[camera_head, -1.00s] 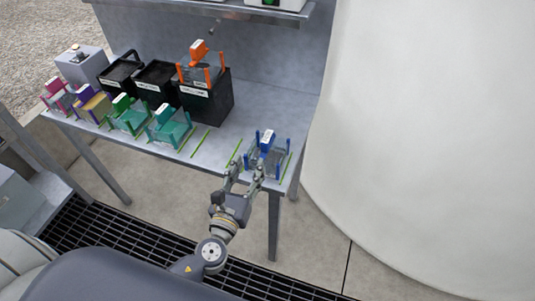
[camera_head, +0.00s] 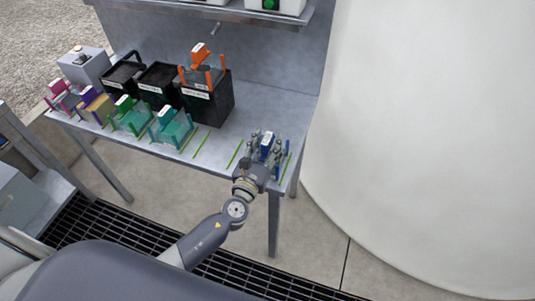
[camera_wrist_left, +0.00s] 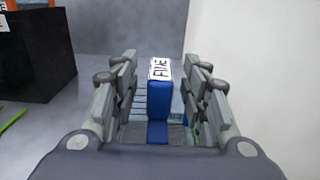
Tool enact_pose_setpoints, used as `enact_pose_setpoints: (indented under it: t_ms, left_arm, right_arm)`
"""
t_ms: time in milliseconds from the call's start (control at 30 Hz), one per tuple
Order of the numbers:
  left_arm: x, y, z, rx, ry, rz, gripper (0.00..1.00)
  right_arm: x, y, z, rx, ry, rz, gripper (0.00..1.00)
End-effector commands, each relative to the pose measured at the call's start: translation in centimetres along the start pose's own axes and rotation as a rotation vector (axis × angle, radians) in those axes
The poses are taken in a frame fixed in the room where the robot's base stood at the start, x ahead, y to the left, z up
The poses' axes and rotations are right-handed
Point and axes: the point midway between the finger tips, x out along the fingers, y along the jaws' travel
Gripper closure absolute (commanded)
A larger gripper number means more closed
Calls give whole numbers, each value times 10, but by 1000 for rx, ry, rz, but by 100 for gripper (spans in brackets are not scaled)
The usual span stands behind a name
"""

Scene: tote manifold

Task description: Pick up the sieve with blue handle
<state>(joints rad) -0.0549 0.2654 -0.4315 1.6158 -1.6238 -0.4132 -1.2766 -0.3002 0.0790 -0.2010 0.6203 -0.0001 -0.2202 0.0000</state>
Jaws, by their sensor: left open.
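The sieve with the blue handle (camera_head: 266,143) sits at the right end of the metal table. In the left wrist view its upright blue handle (camera_wrist_left: 159,103), with a white label on top, stands between my fingers. My left gripper (camera_head: 267,146) is open, with its fingers on either side of the handle and clear space between them and it. The fingers and palm hide much of the sieve's body. My right gripper is not in view.
Several sieves with green (camera_head: 131,116), teal (camera_head: 171,126), purple and pink handles stand to the left on the table (camera_head: 213,143). An orange-handled one (camera_head: 202,66) sits on a black bin (camera_head: 208,101). A large pale curved surface (camera_head: 430,140) rises at right.

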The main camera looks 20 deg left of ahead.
Motion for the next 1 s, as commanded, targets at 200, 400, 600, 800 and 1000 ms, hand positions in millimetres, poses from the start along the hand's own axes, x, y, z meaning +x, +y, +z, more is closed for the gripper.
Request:
enact_pose_setpoints:
  t_ms: [200, 400, 600, 800, 1000]
  left_arm:
    - [7, 0, -1, 0, 1, -1, 58]
    - [7, 0, -1, 0, 1, -1, 79]
    - [6, 0, -1, 0, 1, -1, 100]
    - [7, 0, 0, 0, 0, 0, 100]
    - [7, 0, 6, -2, 0, 0, 100]
  right_arm:
    - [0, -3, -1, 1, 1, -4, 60]
    - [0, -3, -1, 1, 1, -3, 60]
    - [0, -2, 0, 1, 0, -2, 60]
    - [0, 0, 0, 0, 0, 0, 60]
    - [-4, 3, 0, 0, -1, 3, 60]
